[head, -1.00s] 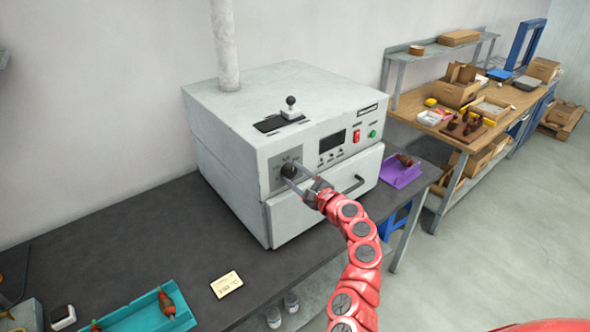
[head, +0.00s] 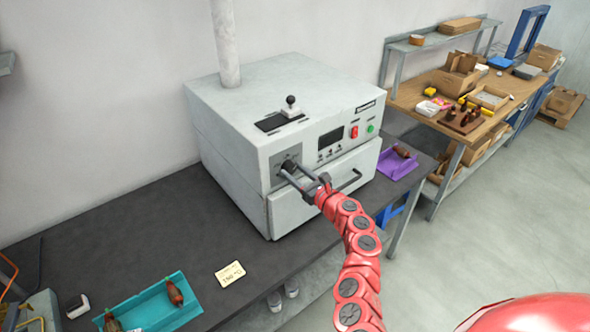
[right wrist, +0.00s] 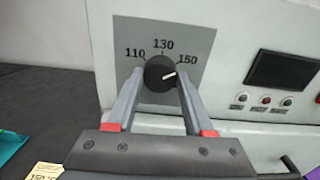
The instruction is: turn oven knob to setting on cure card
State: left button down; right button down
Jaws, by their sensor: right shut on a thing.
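The oven (head: 255,135) stands on the dark bench against the wall. Its round black knob (right wrist: 160,75) sits on a grey dial plate marked 110, 130 and 150 in the right wrist view. The white pointer line is tilted up to the right, toward the 150 side. My right gripper (head: 287,171) is shut on the knob, one finger on each side; it also shows in the right wrist view (right wrist: 160,82). The cure card (head: 230,274) lies on the bench in front of the oven; its small print appears to read 150 °C. My left gripper is out of view.
A teal tray (head: 190,310) with brown-and-copper armatures lies at the front left of the bench. A purple tray (head: 393,172) with an armature is right of the oven. The oven's door handle (head: 350,181) is close to my right gripper.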

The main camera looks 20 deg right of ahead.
jog(key=shift+f, duration=0.1)
dwell(0.4)
jog(key=shift+c, duration=1.4)
grip_release()
jog(key=shift+s+d, duration=0.25)
jog(key=shift+s, duration=0.25)
jog(key=b+v, duration=0.5)
jog(key=v, duration=1.1)
jog(key=shift+s, duration=0.2)
